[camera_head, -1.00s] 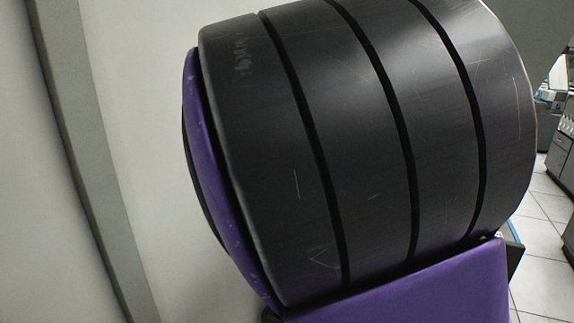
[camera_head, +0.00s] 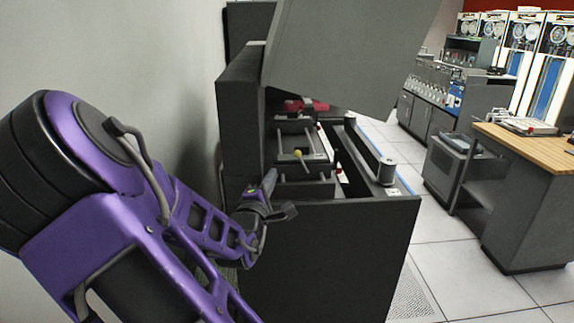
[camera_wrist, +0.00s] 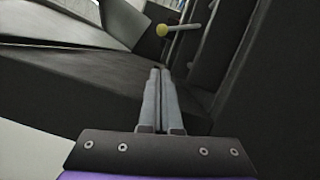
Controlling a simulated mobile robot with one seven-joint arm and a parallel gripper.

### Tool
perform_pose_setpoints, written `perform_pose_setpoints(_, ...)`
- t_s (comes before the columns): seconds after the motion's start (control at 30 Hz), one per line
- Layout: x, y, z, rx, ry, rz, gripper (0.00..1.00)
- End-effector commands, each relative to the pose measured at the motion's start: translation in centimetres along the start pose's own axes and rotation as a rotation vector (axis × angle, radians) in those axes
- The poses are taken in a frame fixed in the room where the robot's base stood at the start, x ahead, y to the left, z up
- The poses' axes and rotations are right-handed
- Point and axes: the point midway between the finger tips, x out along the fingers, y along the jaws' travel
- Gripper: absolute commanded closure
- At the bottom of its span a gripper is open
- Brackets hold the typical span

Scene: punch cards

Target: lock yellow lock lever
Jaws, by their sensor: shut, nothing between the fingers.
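The yellow lock lever shows in the head view as a yellow ball knob (camera_head: 298,153) on a thin light rod, inside the open top of the dark machine (camera_head: 330,240). In the wrist view the yellow knob (camera_wrist: 162,30) is near the top middle, with its rod running right to the dark machine wall. My gripper (camera_wrist: 160,72) is shut and empty, its fingers pointing towards the knob with a gap between. In the head view my gripper (camera_head: 290,210) is at the machine's near left edge, small and partly hidden by the wrist.
A grey raised lid (camera_head: 350,50) hangs over the machine. A cylindrical roller (camera_head: 387,171) stands on the machine's right rim. A white wall is close on the left. A wooden-topped desk (camera_head: 530,135) is at right, with open tiled floor (camera_head: 440,265) between.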

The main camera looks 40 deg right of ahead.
Motion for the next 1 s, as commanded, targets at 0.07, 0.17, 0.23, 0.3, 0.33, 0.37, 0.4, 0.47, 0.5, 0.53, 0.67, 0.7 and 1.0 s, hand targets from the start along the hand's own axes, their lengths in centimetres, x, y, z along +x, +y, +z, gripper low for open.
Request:
perform_pose_setpoints(0.07,1.9,-0.2,0.1,0.001,-0.004,0.001,1.0)
perform_pose_setpoints(0.17,4.0,-0.1,0.1,0.002,-0.003,0.001,1.0)
perform_pose_setpoints(0.23,5.2,-0.1,0.5,0.003,-0.004,-0.001,1.0)
perform_pose_setpoints(0.3,5.9,-0.1,1.3,0.004,-0.003,-0.002,1.0)
perform_pose_setpoints(0.33,6.2,-0.1,1.6,0.003,-0.002,-0.002,1.0)
perform_pose_setpoints(0.37,6.4,-0.1,1.8,0.003,-0.002,-0.002,1.0)
perform_pose_setpoints(0.4,6.7,-0.1,2.1,0.002,-0.001,-0.002,1.0)
perform_pose_setpoints(0.47,7.0,-0.1,2.4,0.002,0.0,-0.002,1.0)
perform_pose_setpoints(0.5,7.1,-0.1,2.5,0.003,0.001,-0.002,1.0)
perform_pose_setpoints(0.53,7.2,-0.1,2.6,0.003,0.001,-0.002,1.0)
perform_pose_setpoints(0.67,7.4,-0.1,2.8,0.002,0.002,-0.002,1.0)
perform_pose_setpoints(0.7,7.4,0.0,2.8,0.002,0.002,-0.002,1.0)
perform_pose_setpoints(1.0,7.4,0.0,2.8,0.008,0.002,-0.003,1.0)
